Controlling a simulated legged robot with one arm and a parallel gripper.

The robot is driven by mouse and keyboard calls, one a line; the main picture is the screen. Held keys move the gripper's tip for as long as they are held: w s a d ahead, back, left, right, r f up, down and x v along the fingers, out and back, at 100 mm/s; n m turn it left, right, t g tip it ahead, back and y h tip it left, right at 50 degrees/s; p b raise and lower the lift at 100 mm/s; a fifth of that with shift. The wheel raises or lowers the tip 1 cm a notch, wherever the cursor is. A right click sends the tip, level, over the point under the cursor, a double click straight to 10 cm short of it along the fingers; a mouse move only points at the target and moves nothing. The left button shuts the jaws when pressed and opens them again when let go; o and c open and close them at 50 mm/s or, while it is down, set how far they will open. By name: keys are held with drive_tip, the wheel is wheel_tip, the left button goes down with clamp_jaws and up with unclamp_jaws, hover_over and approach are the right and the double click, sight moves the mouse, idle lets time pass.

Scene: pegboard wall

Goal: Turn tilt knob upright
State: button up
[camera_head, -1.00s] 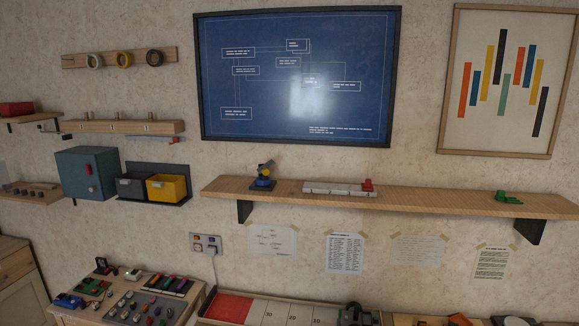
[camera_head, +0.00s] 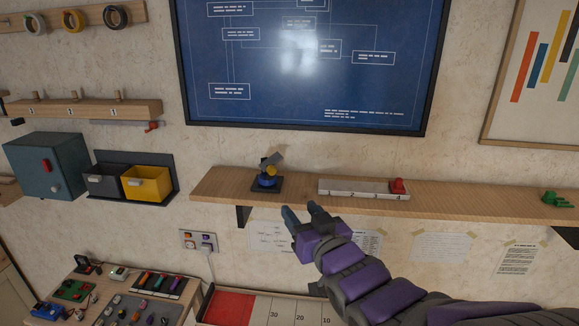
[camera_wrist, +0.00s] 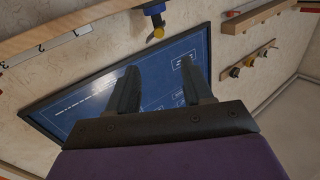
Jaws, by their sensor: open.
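A small device (camera_head: 267,182) with a dark base, a blue lower part and a tilted grey top stands on the wooden shelf, toward its left end. A yellow knob (camera_head: 271,171) shows on its side; its exact angle is too small to tell. In the wrist view, the device's blue part (camera_wrist: 153,9) and yellow knob (camera_wrist: 158,32) show at the top edge, beyond the fingers. My gripper (camera_head: 302,210) is open and empty, in front of and below the shelf, a little right of the device and apart from it. Its two fingers (camera_wrist: 158,68) are spread in the wrist view.
The wooden shelf (camera_head: 221,188) also holds a white numbered strip (camera_head: 345,188) with a red block (camera_head: 398,186) and a green object (camera_head: 558,199). A teal cabinet (camera_head: 45,162) and a yellow bin (camera_head: 147,183) hang left. Below are a cluttered table and a numbered tray (camera_head: 258,312).

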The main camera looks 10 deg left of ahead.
sight(273, 173)
drive_tip(key=x, duration=1.6)
drive_tip(key=shift+w+d+r+b, duration=0.1)
drive_tip(key=shift+w+d+b, duration=0.15)
drive_tip(key=shift+b, duration=0.1)
drive_tip(key=shift+w+a, duration=0.25)
drive_tip(key=shift+a, duration=0.4)
drive_tip(key=shift+d, duration=0.35)
drive_tip(key=c, duration=0.4)
clamp_jaws()
